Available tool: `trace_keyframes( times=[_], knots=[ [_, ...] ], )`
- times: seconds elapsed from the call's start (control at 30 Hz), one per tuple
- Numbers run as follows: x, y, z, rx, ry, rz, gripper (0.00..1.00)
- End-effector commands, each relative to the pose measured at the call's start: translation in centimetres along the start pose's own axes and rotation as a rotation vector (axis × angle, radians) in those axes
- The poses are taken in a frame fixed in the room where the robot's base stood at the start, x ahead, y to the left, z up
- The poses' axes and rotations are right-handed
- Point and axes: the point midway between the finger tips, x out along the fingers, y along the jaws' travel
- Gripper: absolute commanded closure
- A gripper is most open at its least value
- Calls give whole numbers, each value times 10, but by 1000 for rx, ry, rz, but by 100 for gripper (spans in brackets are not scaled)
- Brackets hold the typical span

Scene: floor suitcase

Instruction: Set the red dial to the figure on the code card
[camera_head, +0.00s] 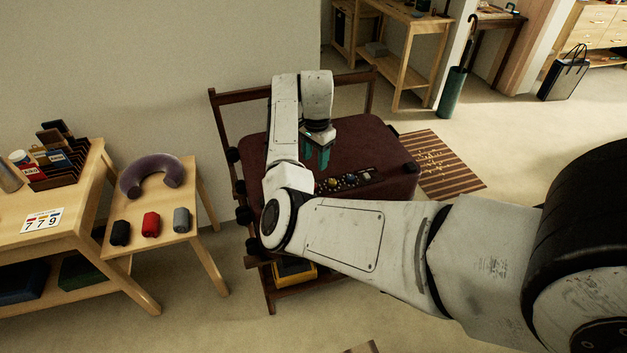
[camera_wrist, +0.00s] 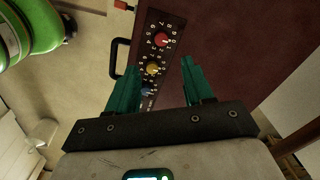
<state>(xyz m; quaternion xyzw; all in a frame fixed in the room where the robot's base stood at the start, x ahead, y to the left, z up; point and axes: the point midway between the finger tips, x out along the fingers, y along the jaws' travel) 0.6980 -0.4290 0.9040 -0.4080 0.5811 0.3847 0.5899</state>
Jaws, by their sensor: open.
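The red dial (camera_wrist: 162,39) sits at the far end of a dark lock panel (camera_head: 345,182), beyond a yellow dial (camera_wrist: 152,69) and a blue dial (camera_wrist: 147,91). Small white figures ring it; I cannot tell its setting. The panel is on a dark red suitcase (camera_head: 260,155). The code card (camera_head: 42,220) lies on the left wooden table and seems to read 7 7 9. My gripper (camera_head: 318,158), also in the wrist view (camera_wrist: 160,80), is open and empty above the suitcase. Its teal fingers point toward the panel, apart from the red dial.
The suitcase lies on a dark wooden rack (camera_head: 225,125). A small side table (camera_head: 150,250) holds a neck pillow (camera_head: 152,175) and several rolled items. A striped mat (camera_head: 445,165) lies right of the suitcase. Open floor lies beyond. A black handle (camera_wrist: 118,57) borders the panel.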

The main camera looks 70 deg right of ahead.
Motion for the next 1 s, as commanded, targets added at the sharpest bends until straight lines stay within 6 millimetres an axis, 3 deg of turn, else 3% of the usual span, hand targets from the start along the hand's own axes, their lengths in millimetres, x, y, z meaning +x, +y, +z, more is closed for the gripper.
trace_keyframes(
  times=[0.23,0.7,1.0],
  knots=[
    [16,-2,0,13,-10,2,49],
    [94,-2,1,12,-10,2,49],
    [107,-2,1,13,-8,-1,49]
  ],
)
